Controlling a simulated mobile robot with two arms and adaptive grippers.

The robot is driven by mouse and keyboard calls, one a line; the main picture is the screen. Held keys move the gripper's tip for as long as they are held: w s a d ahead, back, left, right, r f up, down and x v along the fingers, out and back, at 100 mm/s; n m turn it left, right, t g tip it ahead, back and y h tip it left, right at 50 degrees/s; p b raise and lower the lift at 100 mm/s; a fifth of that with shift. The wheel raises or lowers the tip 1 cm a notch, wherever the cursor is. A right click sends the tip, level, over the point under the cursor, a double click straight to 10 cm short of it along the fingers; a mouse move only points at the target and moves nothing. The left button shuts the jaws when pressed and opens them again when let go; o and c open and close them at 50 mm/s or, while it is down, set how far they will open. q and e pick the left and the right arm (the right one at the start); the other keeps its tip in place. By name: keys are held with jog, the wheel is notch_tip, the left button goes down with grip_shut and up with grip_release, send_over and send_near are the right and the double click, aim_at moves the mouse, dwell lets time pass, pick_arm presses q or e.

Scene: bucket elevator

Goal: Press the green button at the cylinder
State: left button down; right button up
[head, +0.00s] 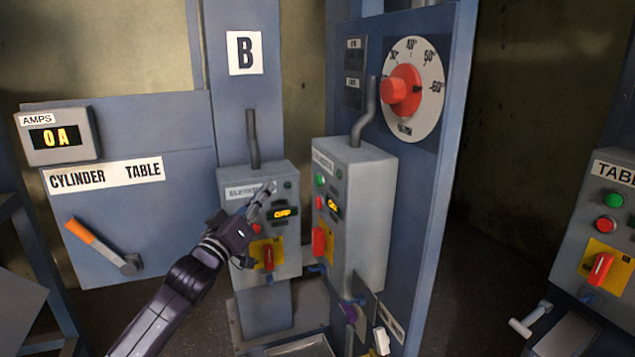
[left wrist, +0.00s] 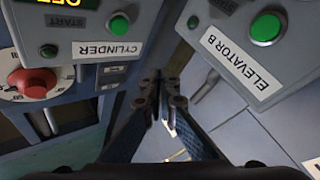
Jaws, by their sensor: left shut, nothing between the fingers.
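The cylinder box (head: 365,205) is a grey control box on the blue column, with a green button (head: 320,180) near its top and a red button below. In the left wrist view the upside-down CYLINDER label (left wrist: 104,48) lies by its green button (left wrist: 118,24). My left gripper (head: 270,189) is shut and empty, in front of the elevator box (head: 230,183) and left of the cylinder box. In the left wrist view its fingertips (left wrist: 160,88) are together between the two boxes, apart from the cylinder button. My right gripper is not in view.
The ELEVATOR B label and its green button (left wrist: 265,26) are close on the right of the wrist view. A dial with a red knob (head: 394,92) is above the cylinder box. Another control box (head: 590,235) stands at right. An orange-handled lever (head: 90,235) is at left.

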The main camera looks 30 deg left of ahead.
aim_at(318, 181)
pick_arm(q)
jog(key=w+d, duration=0.5)
jog(key=w, duration=0.1)
jog(key=shift+w+d+b, duration=0.35)
jog(key=shift+d, duration=0.05)
jog(key=shift+w+d, duration=0.1)
jog(key=shift+w, duration=0.05)
dwell(1.3)
jog(key=shift+w+d, duration=0.15)
jog(key=shift+w, duration=0.05)
jog(key=shift+w+d, duration=0.35)
dwell(1.0)
dwell(0.3)
jog(key=shift+s+a+p, duration=0.4)
jog(key=shift+s+a, duration=0.15)
jog(key=shift+s, duration=0.1)
